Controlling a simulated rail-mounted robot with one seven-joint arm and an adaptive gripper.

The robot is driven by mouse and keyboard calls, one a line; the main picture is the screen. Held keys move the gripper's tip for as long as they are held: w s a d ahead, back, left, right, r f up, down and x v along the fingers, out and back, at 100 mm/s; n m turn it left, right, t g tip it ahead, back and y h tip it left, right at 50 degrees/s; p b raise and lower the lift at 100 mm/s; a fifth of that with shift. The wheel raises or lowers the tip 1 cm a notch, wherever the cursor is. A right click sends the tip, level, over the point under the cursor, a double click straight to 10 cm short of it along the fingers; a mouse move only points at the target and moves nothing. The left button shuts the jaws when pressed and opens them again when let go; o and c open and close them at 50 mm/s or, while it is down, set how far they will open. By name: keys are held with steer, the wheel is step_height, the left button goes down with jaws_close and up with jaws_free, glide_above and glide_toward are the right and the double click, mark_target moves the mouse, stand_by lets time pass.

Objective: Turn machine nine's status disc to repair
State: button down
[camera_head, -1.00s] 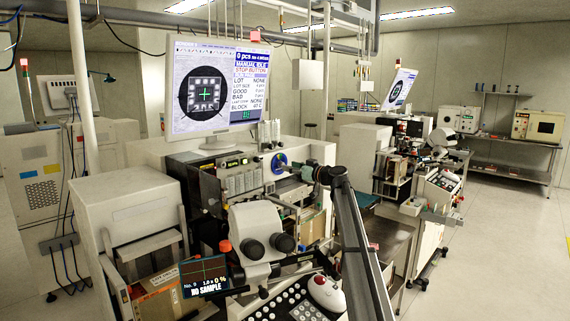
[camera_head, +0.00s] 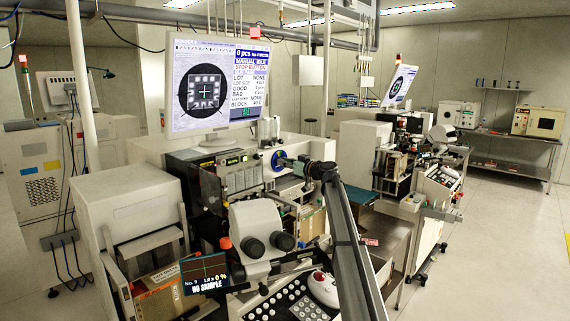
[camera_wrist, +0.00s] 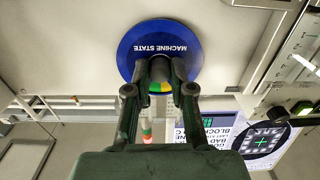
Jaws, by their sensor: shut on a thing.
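The status disc (camera_head: 278,160) is blue and mounted upright on the machine's front, below the monitor. In the wrist view the disc (camera_wrist: 133,47) carries the words "MACHINE STATE", and yellow, green and orange segments show between my fingers. My gripper (camera_wrist: 160,74) is shut on the middle part of the disc; its fingers hide most of what they hold. In the head view my gripper (camera_head: 292,164) reaches the disc from the right. The wording on the coloured segments cannot be read.
The monitor (camera_head: 219,88) stands above the disc. A metal table (camera_head: 378,238) stands to the right. Open floor (camera_head: 480,250) lies farther right.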

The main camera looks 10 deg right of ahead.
steer(key=shift+f+m+b, duration=0.1)
steer(key=shift+m+b, duration=0.3)
steer(key=shift+b, duration=0.2)
steer(key=shift+m+t+p, duration=0.3)
steer(key=shift+m+p, duration=0.7)
steer(key=shift+m, duration=12.5)
